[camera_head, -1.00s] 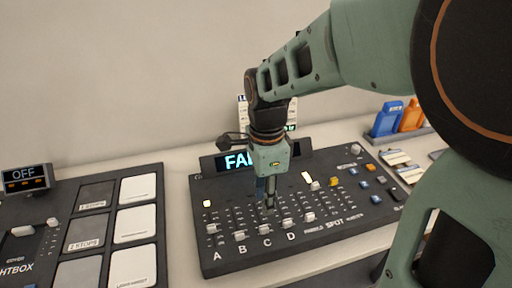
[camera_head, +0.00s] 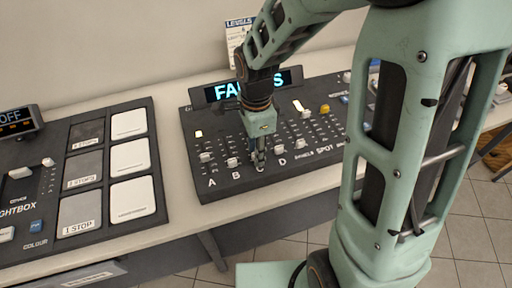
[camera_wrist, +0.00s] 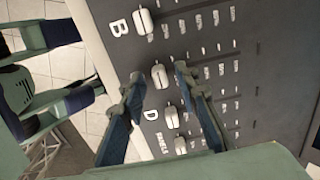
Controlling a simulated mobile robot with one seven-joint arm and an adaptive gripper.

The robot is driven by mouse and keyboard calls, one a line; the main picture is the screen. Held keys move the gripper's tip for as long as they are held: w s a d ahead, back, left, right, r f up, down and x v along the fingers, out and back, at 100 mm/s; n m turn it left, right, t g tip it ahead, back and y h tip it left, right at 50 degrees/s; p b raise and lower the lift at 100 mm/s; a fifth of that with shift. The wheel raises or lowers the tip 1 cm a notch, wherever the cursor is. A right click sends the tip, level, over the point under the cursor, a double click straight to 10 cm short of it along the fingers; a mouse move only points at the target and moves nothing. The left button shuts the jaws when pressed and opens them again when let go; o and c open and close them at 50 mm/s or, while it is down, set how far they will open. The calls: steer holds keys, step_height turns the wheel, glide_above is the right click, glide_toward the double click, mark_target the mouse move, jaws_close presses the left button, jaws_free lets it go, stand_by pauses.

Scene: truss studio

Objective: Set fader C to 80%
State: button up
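The black fader panel (camera_head: 300,165) lies on the bench, with lettered faders along its front. In the wrist view, the fader C knob (camera_wrist: 159,76), a small pale cap, sits between the B knob (camera_wrist: 143,21) and the D knob (camera_wrist: 171,117). These caps are near the lettered end of their slots. My gripper (camera_wrist: 160,72) is open, with one fingertip on each side of the C knob and narrow gaps showing. In the head view, my gripper (camera_head: 259,165) points down at the C position, hiding the letter C and most of its knob.
The panel's screen (camera_head: 245,88) stands behind my gripper, partly covered. A lightbox panel (camera_head: 150,210) with pale and dark tiles lies to the left. Small knobs and a yellow button (camera_head: 324,109) are to the right. Neighbouring fader caps are close to my fingers.

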jaws_close()
steer(key=w, duration=0.2)
steer(key=w+a, duration=0.1)
steer(key=w, duration=0.1)
steer(key=w+a+b, duration=0.1)
steer(key=w, duration=0.2)
stand_by(0.3)
jaws_free()
